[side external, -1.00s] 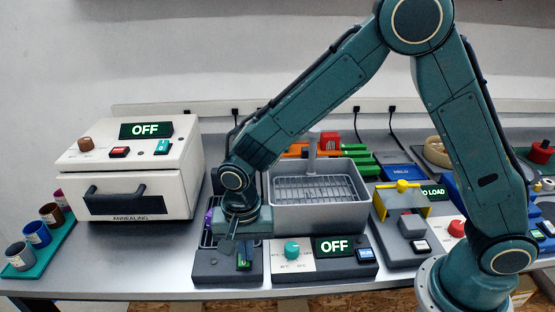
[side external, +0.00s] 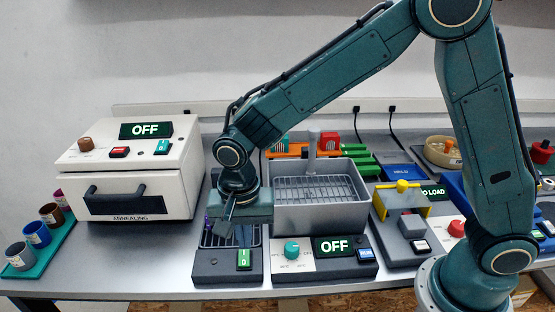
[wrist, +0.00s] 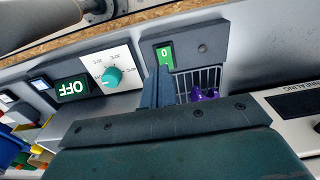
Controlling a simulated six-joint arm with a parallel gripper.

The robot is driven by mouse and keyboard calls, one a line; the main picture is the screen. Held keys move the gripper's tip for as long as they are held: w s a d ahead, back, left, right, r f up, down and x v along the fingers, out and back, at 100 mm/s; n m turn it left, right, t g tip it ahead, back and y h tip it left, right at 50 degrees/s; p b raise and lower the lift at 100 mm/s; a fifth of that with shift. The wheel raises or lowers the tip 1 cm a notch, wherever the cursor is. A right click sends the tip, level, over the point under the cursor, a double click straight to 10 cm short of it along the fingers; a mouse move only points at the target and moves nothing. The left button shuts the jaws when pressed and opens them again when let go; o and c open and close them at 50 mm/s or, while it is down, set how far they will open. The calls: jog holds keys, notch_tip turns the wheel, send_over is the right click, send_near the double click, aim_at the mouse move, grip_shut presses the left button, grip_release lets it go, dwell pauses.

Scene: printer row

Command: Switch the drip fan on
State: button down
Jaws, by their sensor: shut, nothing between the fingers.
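The drip fan, which I take to be the dark grey unit (side external: 212,270) with a wire rack, stands left of the grey basin. Its green rocker switch (side external: 244,259), marked I and 0, is on the front right of its top and looks bright green. In the wrist view the drip fan (wrist: 213,38) has the switch (wrist: 165,55) just beyond my fingertips. My gripper (side external: 229,224) is shut and empty, above the rack and behind the switch, apart from it. It also shows in the wrist view (wrist: 158,82). A purple item (wrist: 203,94) is at the rack, partly hidden.
A white annealing oven (side external: 130,180) reading OFF stands left. The basin (side external: 320,212) stands right, behind a control panel (side external: 310,262) with a teal knob and an OFF display. A teal tray (side external: 45,254) of pots is far left. A grey press with a yellow part (side external: 403,190) is farther right.

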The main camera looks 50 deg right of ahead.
notch_tip(320, 180, up, 9)
jog(key=s+a, duration=0.1)
dwell(0.3)
jog(key=shift+s+r, duration=0.1)
jog(key=shift+r, duration=0.05)
